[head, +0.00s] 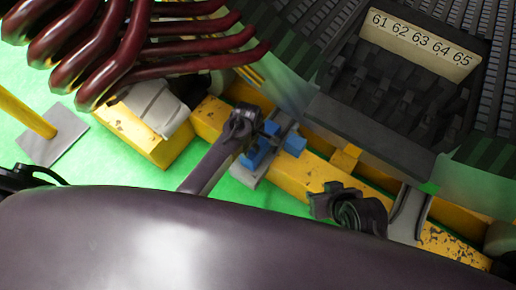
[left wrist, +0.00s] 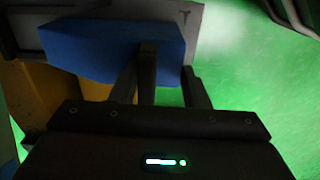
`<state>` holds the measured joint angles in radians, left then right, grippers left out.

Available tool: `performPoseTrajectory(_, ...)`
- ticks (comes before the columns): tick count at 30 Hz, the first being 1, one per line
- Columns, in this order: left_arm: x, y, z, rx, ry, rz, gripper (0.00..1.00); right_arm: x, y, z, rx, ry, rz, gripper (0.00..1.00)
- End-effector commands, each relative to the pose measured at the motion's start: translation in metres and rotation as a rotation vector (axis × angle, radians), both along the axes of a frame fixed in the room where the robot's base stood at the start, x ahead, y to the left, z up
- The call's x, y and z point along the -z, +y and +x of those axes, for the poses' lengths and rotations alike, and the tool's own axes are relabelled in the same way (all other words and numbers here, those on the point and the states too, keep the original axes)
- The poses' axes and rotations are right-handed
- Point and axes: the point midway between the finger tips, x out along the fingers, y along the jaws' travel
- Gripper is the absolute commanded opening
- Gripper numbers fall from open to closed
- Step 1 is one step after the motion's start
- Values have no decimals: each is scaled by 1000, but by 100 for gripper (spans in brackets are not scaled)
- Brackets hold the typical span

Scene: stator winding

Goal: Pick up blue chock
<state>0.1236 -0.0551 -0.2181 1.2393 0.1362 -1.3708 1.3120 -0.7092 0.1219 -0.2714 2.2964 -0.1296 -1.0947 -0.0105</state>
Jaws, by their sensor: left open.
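The blue chock (head: 258,157) sits on a small grey plate by the yellow beam in the head view. Blue also shows just to its right, and I cannot tell if it is the same piece. My left gripper (head: 268,132) is right at the blue, partly hiding it. In the left wrist view the chock (left wrist: 105,50) is a long blue block against the grey plate (left wrist: 195,25). The open fingers of my left gripper (left wrist: 170,78) overlap its near right part. Contact is not clear. A dark form that looks like my right gripper (head: 328,200) is farther right; its fingers are unclear.
A yellow beam (head: 315,178) runs diagonally beneath the chock. The dark stator (head: 400,110) with a number plate (head: 420,42) overhangs at upper right. Dark red curved tubes (head: 110,45) fill the upper left. Green floor (head: 90,178) is open at the left.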

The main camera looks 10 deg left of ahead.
Motion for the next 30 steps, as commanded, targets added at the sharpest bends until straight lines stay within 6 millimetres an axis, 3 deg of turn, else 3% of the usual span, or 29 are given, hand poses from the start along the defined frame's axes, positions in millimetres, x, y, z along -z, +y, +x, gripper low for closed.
performPoseTrajectory(8, 3, 0, 0, 0, -1, 0, 42, -1, 2, 1, -3, -13, 8, 36)
performPoseTrajectory(18, 3, 0, 0, 0, 0, 0, 0, -1, 2, 1, -3, -12, 8, 36)
performPoseTrajectory(30, -1, 0, 1, 1, -4, -1, 0, -2, 2, 0, -4, -9, 7, 36)
